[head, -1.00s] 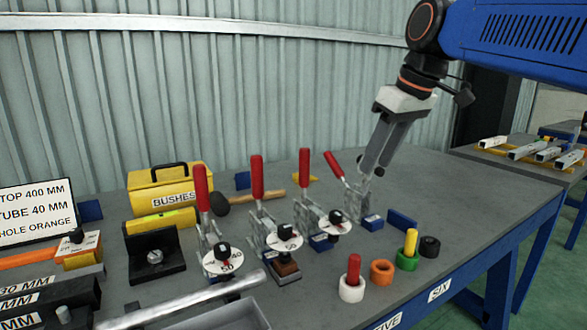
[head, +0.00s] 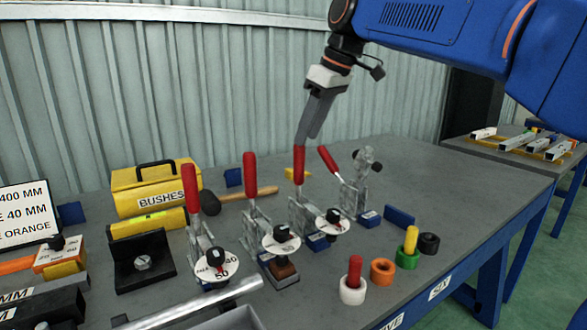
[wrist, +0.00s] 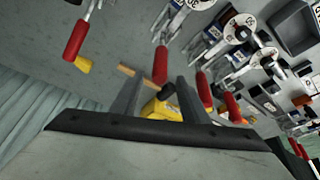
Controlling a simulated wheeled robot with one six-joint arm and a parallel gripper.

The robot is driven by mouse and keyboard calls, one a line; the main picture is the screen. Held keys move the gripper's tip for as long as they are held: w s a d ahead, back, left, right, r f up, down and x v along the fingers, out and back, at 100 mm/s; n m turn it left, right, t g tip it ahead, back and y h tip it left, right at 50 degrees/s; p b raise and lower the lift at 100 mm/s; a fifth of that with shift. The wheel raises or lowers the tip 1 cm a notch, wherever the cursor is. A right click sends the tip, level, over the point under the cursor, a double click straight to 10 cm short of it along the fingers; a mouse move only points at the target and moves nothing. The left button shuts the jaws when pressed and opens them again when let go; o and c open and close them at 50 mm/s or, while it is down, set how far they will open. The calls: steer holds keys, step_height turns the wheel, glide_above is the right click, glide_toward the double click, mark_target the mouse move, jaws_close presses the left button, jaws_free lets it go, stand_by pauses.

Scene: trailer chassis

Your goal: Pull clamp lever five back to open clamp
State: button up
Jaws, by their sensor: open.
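Several toggle clamps with red levers stand in a row on the grey bench. The leftmost lever (head: 190,188), second lever (head: 250,175) and third lever (head: 299,163) stand nearly upright. The rightmost lever (head: 328,160) leans to the left. No number on the clamps shows which is five. My gripper (head: 306,138) is open, pointing down, at the top of the third lever. In the wrist view a red lever (wrist: 160,65) appears between the tips of the open fingers (wrist: 158,88). Whether they touch it I cannot tell.
White dials (head: 281,239) sit in front of the clamps. A yellow BUSHES box (head: 150,186) and a hammer (head: 250,193) lie behind. Coloured rings, including an orange one (head: 382,272), stand at the front. The bench's back right is clear.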

mark_target(299, 181)
steer(key=x, duration=1.1)
steer(key=shift+f, duration=0.15)
jaws_close()
